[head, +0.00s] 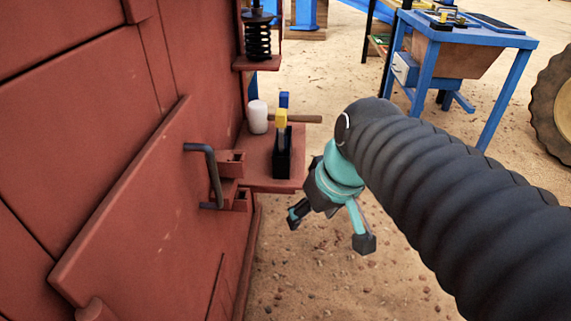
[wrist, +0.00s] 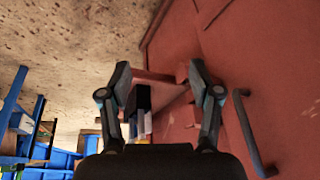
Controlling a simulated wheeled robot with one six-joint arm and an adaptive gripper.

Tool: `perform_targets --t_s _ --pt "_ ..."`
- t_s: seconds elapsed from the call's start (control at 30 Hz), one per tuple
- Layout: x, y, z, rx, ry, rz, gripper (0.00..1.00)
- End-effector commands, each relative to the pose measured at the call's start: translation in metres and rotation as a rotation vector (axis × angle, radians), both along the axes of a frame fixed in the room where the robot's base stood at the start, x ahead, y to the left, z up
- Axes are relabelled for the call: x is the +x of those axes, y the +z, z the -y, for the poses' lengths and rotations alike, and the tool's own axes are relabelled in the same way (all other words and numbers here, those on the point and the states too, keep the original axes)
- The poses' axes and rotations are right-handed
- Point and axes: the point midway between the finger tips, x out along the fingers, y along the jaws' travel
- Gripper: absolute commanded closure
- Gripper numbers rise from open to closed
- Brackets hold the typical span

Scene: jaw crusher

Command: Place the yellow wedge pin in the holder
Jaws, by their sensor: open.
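The yellow wedge pin (head: 281,118) shows as a yellow block at the upper end of the black holder (head: 282,160), which stands on a small red shelf (head: 257,170). I cannot tell how deep the pin sits in the holder. A blue piece (head: 284,98) shows just behind the yellow one. My gripper (head: 328,231) is open and empty, to the right of the shelf and lower in the picture, with its fingers pointing down. In the wrist view the holder (wrist: 143,97) appears between my open fingers (wrist: 160,70), apart from them.
A mallet with a white head (head: 257,117) lies behind the holder, its wooden handle (head: 300,118) pointing right. A dark bent handle (head: 214,175) sticks out from the red machine wall (head: 130,200) at left. A blue table (head: 470,38) stands at back right. Sandy ground is open between.

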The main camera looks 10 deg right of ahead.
Motion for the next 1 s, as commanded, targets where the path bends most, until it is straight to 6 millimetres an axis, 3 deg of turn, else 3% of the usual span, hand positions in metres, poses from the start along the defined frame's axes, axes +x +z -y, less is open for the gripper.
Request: perform_targets --t_s 0.1,0.23,1.0 --pt "-0.020 -0.011 0.003 -0.040 -0.094 0.061 0.37" --pt "-0.030 -0.018 0.007 -0.056 -0.163 0.110 0.37" --pt "-0.033 -0.020 0.009 -0.059 -0.196 0.130 0.37"
